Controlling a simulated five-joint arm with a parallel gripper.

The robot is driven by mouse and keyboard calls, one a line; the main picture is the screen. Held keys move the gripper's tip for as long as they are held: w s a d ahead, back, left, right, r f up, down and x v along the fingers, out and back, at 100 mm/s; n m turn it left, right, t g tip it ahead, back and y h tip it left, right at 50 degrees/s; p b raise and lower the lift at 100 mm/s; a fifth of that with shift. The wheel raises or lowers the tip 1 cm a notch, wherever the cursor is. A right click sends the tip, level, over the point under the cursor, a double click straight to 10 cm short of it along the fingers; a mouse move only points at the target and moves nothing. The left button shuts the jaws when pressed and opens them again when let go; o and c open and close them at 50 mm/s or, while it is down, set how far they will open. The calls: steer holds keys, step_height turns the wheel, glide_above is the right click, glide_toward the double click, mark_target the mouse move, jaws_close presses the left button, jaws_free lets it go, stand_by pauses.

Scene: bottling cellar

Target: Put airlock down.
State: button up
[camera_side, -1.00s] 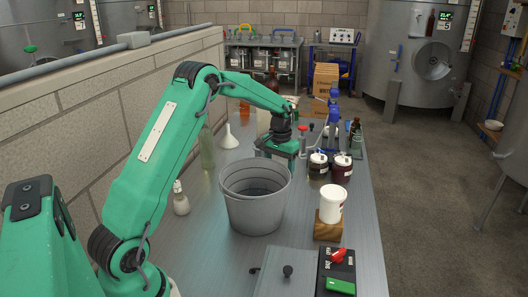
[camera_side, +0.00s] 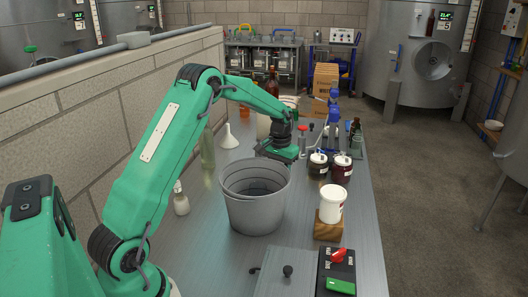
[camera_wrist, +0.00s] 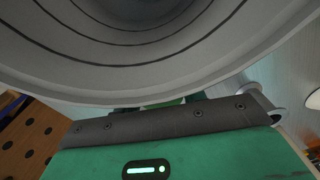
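I cannot make out the airlock with certainty in either view. My gripper (camera_side: 279,152) is just behind and above the far right rim of the grey metal bucket (camera_side: 255,208) in the side view. Its fingertips are hidden there. In the wrist view the ringed grey bucket wall (camera_wrist: 150,82) fills the top, close in front of my gripper. Only a small green part of the fingers shows between it and the dark wrist edge. Whether they are open or hold anything cannot be seen.
Two dark jars with pale tops (camera_side: 341,172) stand right of my gripper. A white tub (camera_side: 331,204) sits on a wooden block in front of them. A white funnel (camera_side: 229,138) and glass bottle (camera_side: 207,155) stand left. The bench between bucket and tub is clear.

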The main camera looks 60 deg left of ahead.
jaws_close()
steer(key=shift+r, duration=0.1)
step_height(320, 180, up, 18)
stand_by(0.6)
stand_by(0.4)
steer(key=s+d+r+m, duration=0.1)
steer(key=d+r+m, duration=0.3)
steer(key=d, duration=0.6)
steer(key=s+d+r+m, duration=0.2)
steer(key=d+r+m, duration=0.1)
steer(key=d, duration=0.7)
steer(key=shift+s+d+r+m, duration=0.25)
steer(key=shift+d+r+m, duration=0.05)
steer(key=shift+r+m, duration=0.1)
steer(key=shift+f, duration=0.1)
